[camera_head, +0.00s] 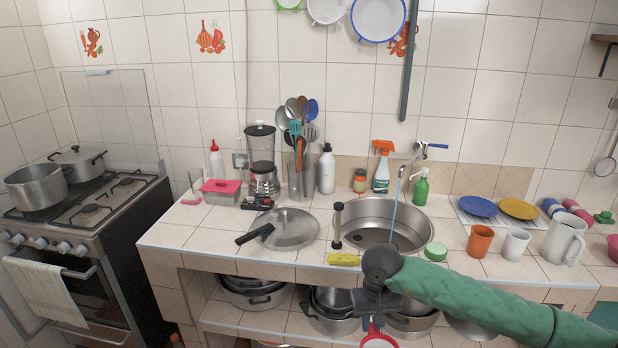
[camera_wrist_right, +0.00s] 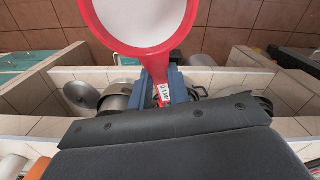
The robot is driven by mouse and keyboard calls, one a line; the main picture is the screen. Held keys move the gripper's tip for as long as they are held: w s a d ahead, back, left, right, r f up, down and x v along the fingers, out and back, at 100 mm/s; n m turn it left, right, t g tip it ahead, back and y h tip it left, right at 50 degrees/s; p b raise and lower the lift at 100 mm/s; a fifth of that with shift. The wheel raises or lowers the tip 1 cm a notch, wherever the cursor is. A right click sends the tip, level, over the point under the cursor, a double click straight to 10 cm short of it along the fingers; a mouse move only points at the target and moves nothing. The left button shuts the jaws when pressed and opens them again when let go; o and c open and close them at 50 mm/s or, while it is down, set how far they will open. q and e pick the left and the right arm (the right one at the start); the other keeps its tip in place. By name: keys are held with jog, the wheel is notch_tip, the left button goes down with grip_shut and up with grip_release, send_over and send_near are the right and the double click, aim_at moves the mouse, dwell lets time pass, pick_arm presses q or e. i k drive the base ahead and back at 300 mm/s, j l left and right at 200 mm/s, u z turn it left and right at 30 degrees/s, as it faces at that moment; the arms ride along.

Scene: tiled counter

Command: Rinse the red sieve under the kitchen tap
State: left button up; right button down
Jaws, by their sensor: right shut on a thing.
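The red sieve (camera_head: 372,331) hangs at the bottom edge of the head view, in front of the counter and below its top; its lower part is cut off. My right gripper (camera_head: 374,303) is shut on its handle. In the right wrist view the red-rimmed sieve (camera_wrist_right: 138,50) with its white mesh shows at the top, its handle between my blue fingers. The kitchen tap (camera_head: 424,148) is on the back wall, and a thin blue stream (camera_head: 393,212) runs down from it into the round metal sink (camera_head: 425,210). My left gripper is not in view.
An orange cup (camera_head: 480,240) and white mug (camera_head: 515,243) stand right. Pots fill the shelf below.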

aim_at(425, 144)
jog(key=l, duration=1)
jog(key=l+z, duration=0.2)
jog(key=z, duration=0.15)
jog(key=l+z, duration=0.2)
jog(key=z, duration=0.2)
jog(key=i+l+z, duration=0.1)
jog(key=z, duration=0.25)
jog(key=l, duration=0.1)
